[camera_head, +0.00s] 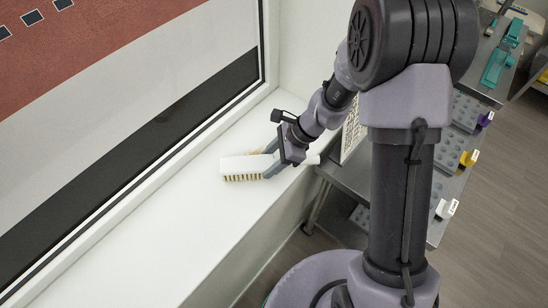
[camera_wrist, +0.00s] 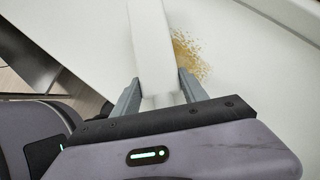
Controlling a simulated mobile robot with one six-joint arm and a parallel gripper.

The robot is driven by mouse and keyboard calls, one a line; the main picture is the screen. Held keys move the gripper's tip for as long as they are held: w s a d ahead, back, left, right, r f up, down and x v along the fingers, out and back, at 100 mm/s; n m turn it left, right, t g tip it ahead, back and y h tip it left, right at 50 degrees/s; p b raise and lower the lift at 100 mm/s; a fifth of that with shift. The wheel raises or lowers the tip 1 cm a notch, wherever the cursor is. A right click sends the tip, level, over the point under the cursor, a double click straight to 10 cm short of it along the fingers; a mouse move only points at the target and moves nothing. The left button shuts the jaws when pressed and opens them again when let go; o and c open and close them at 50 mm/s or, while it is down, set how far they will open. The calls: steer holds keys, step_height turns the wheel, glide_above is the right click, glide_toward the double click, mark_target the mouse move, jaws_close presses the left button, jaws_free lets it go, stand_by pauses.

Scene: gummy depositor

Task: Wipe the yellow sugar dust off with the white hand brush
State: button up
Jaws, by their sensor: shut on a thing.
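The white hand brush (camera_head: 243,163) is over the white window sill (camera_head: 150,240), its pale bristles pointing down. I cannot tell whether the bristles touch the sill. My gripper (camera_head: 272,160) is shut on the brush, and the handle end shows to the right of it. In the wrist view the brush (camera_wrist: 151,40) runs up between the two grey fingers of my gripper (camera_wrist: 158,88). The yellow sugar dust (camera_wrist: 188,56) lies in a speckled patch just right of the brush. In the head view only a little dust (camera_head: 257,151) shows behind the brush; the rest is hidden.
A window frame (camera_head: 190,128) runs along the sill's left side. The sill's near part is bare. Right of the sill, a grey metal shelf (camera_head: 345,178) holds grey trays (camera_head: 463,111) and small coloured tags (camera_head: 469,158). The wooden floor (camera_head: 500,220) is clear at right.

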mark_target(257, 165)
steer(key=s+a+b, duration=0.2)
steer(key=shift+s+f, duration=0.25)
steer(key=shift+s, duration=0.05)
steer(key=shift+w+a+r, duration=0.2)
steer(key=shift+a, duration=0.1)
steer(key=shift+w+a+p, duration=0.4)
steer(key=shift+w+a, duration=0.1)
steer(key=shift+a, duration=0.05)
steer(key=shift+w+d+f+p, duration=0.15)
steer(key=shift+w+d+p, duration=0.3)
steer(key=shift+w+d, duration=0.85)
steer(key=shift+w+d+p, duration=0.45)
steer(key=shift+w+d, duration=0.4)
steer(key=shift+w, duration=0.25)
steer(key=shift+w+d+p, duration=0.3)
steer(key=shift+w+d, duration=1.05)
steer(key=shift+w, duration=0.1)
steer(key=shift+w+d+p, duration=0.35)
steer(key=shift+w+d, duration=0.8)
steer(key=shift+w, duration=0.3)
